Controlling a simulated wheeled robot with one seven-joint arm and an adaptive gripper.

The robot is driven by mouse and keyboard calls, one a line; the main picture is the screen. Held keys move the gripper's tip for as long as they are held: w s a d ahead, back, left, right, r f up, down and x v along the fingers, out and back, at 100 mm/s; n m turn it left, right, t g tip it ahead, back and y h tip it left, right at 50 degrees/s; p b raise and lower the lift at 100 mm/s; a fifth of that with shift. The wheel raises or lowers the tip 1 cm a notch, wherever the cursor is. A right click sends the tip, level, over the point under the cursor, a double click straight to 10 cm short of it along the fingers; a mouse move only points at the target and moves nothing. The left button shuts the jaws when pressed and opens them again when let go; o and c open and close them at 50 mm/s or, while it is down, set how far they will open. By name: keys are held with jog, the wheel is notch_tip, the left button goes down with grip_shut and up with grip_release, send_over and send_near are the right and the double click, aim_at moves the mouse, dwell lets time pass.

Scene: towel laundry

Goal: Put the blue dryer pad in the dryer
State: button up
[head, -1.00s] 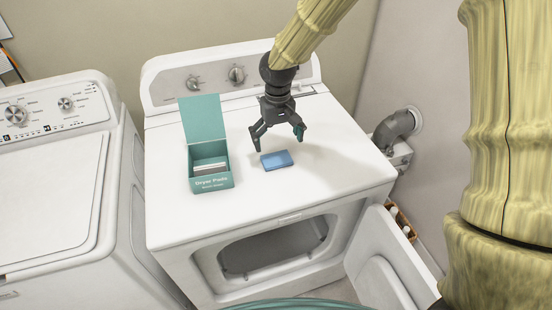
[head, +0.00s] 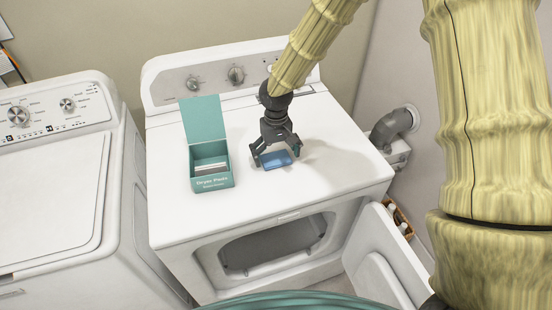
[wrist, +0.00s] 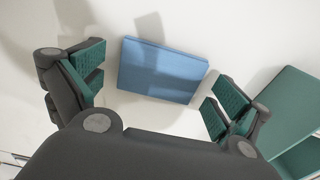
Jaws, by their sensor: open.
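The blue dryer pad (head: 278,161) lies flat on top of the dryer (head: 250,209), to the right of the teal box. My gripper (head: 276,163) is low over the pad, pointing down, with its fingers apart to either side of it. In the wrist view, the pad (wrist: 162,70) lies between and slightly beyond the open fingers of my gripper (wrist: 152,92), and neither finger visibly touches it. The dryer's front door (head: 385,262) hangs open to the right, and the drum opening (head: 270,250) shows below the top.
The open teal Dryer Pads box (head: 211,182), holding white sheets, stands left of my gripper. A white washer (head: 50,190) is at the left. A grey vent pipe (head: 395,125) is on the right wall. A basket with bottles (head: 400,217) is behind the door.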

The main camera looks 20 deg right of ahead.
aim_at(276, 160)
jog(key=c, duration=0.6)
jog(key=shift+c, duration=0.4)
jog(key=shift+r, duration=0.1)
jog(key=shift+r+b, duration=0.55)
jog(key=shift+r, duration=0.4)
jog(key=shift+s+a+r+b, duration=0.15)
jog(key=shift+s+r+b, duration=0.35)
jog(key=shift+r, duration=0.15)
jog(key=s+a+b, duration=0.1)
jog(key=s, duration=0.3)
jog(key=s+a+r+b, duration=0.1)
jog(key=s+a, duration=0.1)
jog(key=s, duration=0.3)
jog(key=s+a+b, duration=0.1)
jog(key=s+a, duration=0.1)
jog(key=s, duration=0.3)
jog(key=shift+r+b, duration=0.3)
jog(key=shift+b, duration=0.1)
jog(key=w+d+m, duration=0.1)
jog(key=w, duration=0.4)
jog(key=w+d+m, duration=0.1)
jog(key=w, duration=0.5)
jog(key=w+d+r+m, duration=0.1)
jog(key=w, duration=0.5)
jog(key=shift+w+d+m, duration=0.2)
jog(key=shift+d+m, duration=0.2)
